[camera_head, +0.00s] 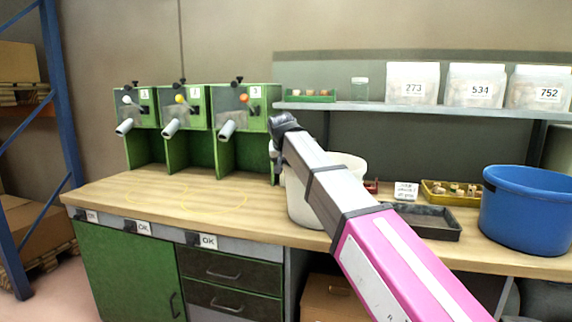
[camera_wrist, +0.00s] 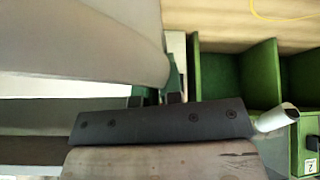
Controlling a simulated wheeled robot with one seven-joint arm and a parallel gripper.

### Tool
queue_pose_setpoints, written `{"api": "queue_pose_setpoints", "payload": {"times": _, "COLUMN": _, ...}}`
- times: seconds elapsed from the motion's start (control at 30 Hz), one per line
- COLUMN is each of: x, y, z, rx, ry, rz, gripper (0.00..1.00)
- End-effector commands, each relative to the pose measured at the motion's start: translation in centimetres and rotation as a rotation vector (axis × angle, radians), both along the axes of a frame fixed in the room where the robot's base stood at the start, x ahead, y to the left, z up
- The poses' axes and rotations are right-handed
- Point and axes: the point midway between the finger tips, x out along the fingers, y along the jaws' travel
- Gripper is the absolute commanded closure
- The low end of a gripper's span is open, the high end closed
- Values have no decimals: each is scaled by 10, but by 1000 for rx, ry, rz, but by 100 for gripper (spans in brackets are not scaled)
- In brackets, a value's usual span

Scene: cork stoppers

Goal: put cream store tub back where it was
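A cream tub (camera_head: 303,205) is at the bench top's front edge, largely hidden behind my arm. Its base appears at bench level; I cannot tell if it rests there. My gripper is beside the tub's left side, in front of the machine marked 3, with its fingertips hidden in the head view. In the wrist view, a large pale curved surface (camera_wrist: 90,35), seemingly the tub's wall, fills the upper left, close to my gripper (camera_wrist: 158,97). Dark finger parts show at that wall's edge. I cannot tell whether they close on it.
Three green dispensers (camera_head: 238,120) stand on the wooden bench (camera_head: 170,195) at left, with clear bench before them. A dark tray (camera_head: 430,222), a yellow tray of stoppers (camera_head: 452,190) and a blue tub (camera_head: 525,210) are at right. Numbered tubs (camera_head: 413,83) stand on the shelf (camera_head: 345,106).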

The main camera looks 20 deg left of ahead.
Motion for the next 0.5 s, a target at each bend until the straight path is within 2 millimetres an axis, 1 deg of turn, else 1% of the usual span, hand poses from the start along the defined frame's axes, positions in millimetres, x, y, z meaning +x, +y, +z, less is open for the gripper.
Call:
{"api": "queue_pose_setpoints", "payload": {"times": 0.03, "x": 0, "y": 0, "z": 0, "rx": 0, "ry": 0, "rz": 0, "gripper": 78}}
{"api": "queue_pose_setpoints", "payload": {"times": 0.07, "x": 0, "y": 0, "z": 0, "rx": 0, "ry": 0, "rz": 0, "gripper": 68}}
{"api": "queue_pose_setpoints", "payload": {"times": 0.37, "x": 0, "y": 0, "z": 1, "rx": 0, "ry": 0, "rz": 0, "gripper": 68}}
{"api": "queue_pose_setpoints", "payload": {"times": 0.5, "x": -4, "y": -1, "z": 8, "rx": 0, "ry": 0, "rz": 0, "gripper": 68}}
